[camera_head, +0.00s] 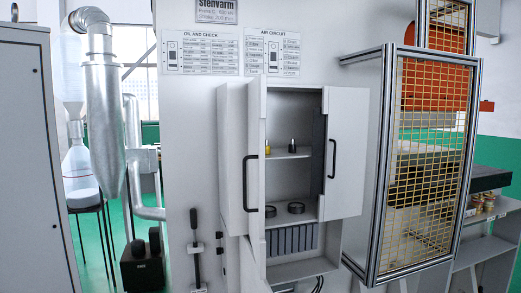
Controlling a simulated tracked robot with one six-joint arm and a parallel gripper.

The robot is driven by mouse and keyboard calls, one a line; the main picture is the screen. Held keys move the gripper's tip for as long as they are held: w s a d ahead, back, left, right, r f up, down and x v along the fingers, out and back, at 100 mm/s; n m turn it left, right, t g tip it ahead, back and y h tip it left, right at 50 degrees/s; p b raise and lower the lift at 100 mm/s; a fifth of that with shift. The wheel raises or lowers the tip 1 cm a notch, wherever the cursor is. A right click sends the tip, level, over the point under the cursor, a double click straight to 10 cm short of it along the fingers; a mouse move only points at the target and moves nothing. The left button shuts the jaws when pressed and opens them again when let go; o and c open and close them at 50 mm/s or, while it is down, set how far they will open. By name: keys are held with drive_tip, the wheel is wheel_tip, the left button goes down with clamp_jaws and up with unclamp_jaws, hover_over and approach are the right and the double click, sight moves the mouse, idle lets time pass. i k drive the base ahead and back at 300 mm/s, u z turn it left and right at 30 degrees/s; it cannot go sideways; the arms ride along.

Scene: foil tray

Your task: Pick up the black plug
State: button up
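A small black plug (292,146) stands upright on the upper shelf (288,154) of an open grey wall cabinet (310,97). A similar small yellow plug (267,147) stands to its left on the same shelf, apart from it. Two dark round pieces, a left one (270,211) and a right one (296,207), lie on the shelf below. My gripper does not show in this view.
The cabinet's left door (235,150) and right door (347,150) stand open, both with black handles. A yellow mesh guard (428,150) stands close on the right. A black-handled lever (195,245) is on the wall at lower left. The upper shelf is mostly bare.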

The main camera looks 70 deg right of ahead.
sight(292, 148)
drive_tip(key=u, duration=0.1)
drive_tip(key=k, duration=1.45)
drive_tip(key=z, duration=1.8)
drive_tip(key=i, duration=0.9)
